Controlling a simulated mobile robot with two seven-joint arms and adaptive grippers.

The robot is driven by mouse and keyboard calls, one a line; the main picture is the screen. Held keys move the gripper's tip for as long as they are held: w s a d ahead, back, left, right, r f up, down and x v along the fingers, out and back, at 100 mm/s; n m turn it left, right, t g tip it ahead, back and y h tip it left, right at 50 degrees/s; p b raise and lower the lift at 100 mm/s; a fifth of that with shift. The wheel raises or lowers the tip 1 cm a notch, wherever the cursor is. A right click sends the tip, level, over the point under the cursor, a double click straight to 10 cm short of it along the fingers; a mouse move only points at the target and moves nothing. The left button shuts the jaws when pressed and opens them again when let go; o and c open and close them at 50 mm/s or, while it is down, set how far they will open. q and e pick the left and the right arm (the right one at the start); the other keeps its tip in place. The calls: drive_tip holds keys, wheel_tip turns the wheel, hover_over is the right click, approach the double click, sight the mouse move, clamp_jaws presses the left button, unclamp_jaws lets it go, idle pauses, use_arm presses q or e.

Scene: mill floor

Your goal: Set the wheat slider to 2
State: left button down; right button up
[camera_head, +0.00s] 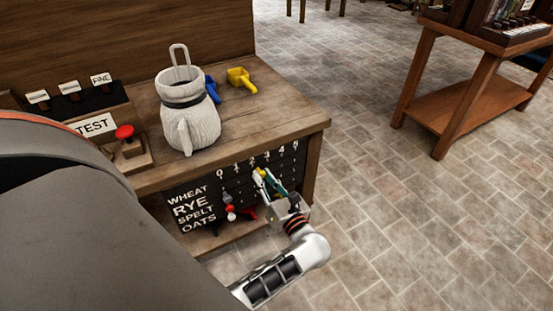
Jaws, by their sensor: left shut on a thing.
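The slider panel (183,216) is a black board on the front of a wooden bench. It has white row labels WHEAT, RYE, SPELT and OATS, with numbers along the top. My left gripper (268,182) is at the panel's upper right part, shut on a small knob that appears to be the wheat slider. A yellow piece (260,173) shows at its fingertips, roughly below the 2 and the number after it; the exact setting cannot be told. The fingers hide part of the rows. My right gripper is not in view.
On the bench (285,118) stand a pale jug (190,125), a blue scoop (212,90), a yellow scoop (240,79) and a TEST box with a red button (125,132). Another wooden table (480,95) stands at upper right. The tiled floor between is clear.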

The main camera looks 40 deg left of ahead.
use_arm(q)
drive_tip(key=shift+s+a, duration=0.35)
drive_tip(key=shift+s, duration=0.35)
drive_tip(key=c, duration=1.9)
unclamp_jaws()
drive_tip(key=shift+d, duration=0.15)
drive_tip(key=v, duration=0.7)
drive_tip(key=shift+d, duration=0.1)
